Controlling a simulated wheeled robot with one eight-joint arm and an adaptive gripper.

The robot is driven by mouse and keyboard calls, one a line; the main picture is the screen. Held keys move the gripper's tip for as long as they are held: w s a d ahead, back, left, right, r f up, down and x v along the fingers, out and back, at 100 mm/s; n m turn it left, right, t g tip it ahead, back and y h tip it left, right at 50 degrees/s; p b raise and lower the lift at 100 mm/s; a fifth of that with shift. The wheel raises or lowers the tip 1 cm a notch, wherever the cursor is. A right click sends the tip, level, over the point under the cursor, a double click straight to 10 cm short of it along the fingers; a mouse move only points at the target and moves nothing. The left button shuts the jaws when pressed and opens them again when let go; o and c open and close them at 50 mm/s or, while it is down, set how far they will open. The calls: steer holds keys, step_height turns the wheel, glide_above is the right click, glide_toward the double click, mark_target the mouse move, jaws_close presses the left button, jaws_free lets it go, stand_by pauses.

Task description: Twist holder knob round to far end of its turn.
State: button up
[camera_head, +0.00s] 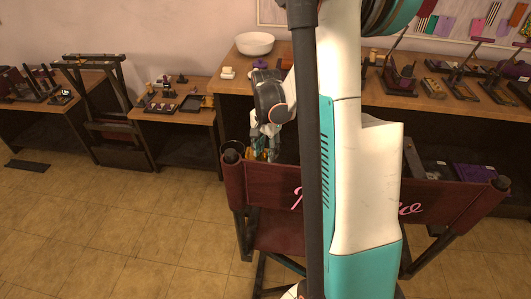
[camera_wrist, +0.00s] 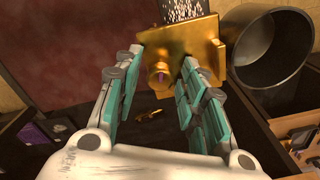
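The brass holder (camera_wrist: 205,42) is at the top centre of the wrist view, with a square plate and a speckled piece above it. Its short round knob (camera_wrist: 160,74) has a purplish centre and points toward my gripper (camera_wrist: 161,64). The two teal-padded fingers are apart, one on each side of the knob. Gaps show between the knob and the pads, though depth contact at the tips is hard to judge. In the head view my gripper (camera_head: 263,146) is small, behind the maroon chair back, and the holder is mostly hidden.
A dark round cup (camera_wrist: 275,50) stands close to the right of the holder. The maroon chair (camera_head: 262,187) stands in front of my gripper. A wooden bench (camera_head: 236,86) with a white bowl (camera_head: 254,43) is behind.

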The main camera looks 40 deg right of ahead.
steer(key=shift+c, duration=0.4)
jaws_close()
steer(key=shift+n, duration=2.6)
steer(key=n, duration=0.5)
steer(key=shift+n+b, duration=0.3)
steer(key=shift+n, duration=0.1)
steer(key=shift+o, duration=0.4)
jaws_free()
steer(key=m, duration=0.4)
steer(key=shift+m, duration=0.3)
steer(key=m, duration=0.4)
steer(key=shift+m, duration=0.3)
